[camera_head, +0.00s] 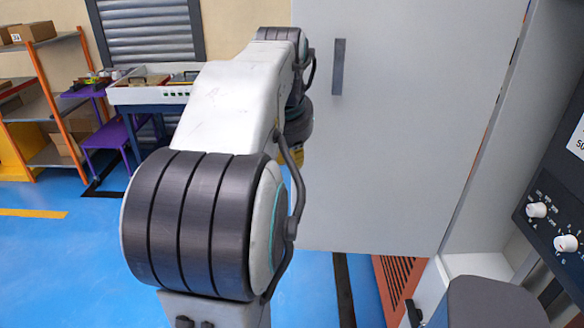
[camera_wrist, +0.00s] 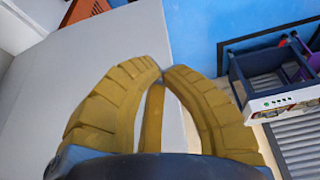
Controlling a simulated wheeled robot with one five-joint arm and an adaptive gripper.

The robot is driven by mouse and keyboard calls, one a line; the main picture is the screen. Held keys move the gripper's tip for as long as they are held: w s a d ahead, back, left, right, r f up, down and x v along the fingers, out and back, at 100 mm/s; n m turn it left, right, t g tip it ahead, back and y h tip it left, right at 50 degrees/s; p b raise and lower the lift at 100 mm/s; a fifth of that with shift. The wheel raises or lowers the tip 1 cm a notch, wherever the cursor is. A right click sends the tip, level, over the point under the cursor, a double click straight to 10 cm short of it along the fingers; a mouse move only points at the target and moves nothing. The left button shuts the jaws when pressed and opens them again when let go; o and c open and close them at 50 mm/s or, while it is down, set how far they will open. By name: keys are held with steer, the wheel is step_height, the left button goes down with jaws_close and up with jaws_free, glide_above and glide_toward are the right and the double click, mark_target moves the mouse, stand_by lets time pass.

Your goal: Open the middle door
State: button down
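A tall light-grey door (camera_head: 400,150) fills the middle of the head view. A dark vertical handle (camera_head: 339,67) sits near its upper left edge. The door looks swung out from the machine, with its right side towards a pale recess. My gripper is mostly hidden behind my arm in the head view; only a yellow bit shows by the door's left edge. In the wrist view my gripper (camera_wrist: 165,70) has its yellow fingertips almost together, with nothing seen between them. The grey door (camera_wrist: 60,90) lies beside and behind the fingers there, its free edge near the tips. Contact cannot be told.
A control panel with white knobs (camera_head: 566,243) stands at the right. An orange vent grille (camera_head: 392,285) is below the door. A white-topped workbench (camera_head: 150,95) and orange-framed shelves (camera_head: 45,90) stand at the back left. Blue floor (camera_head: 60,260) is clear at the left.

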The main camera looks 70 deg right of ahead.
steer(key=w+d+f+p, duration=0.1)
steer(key=d+f+p, duration=0.5)
steer(key=f, duration=0.1)
steer(key=shift+w+d, duration=0.3)
stand_by(0.3)
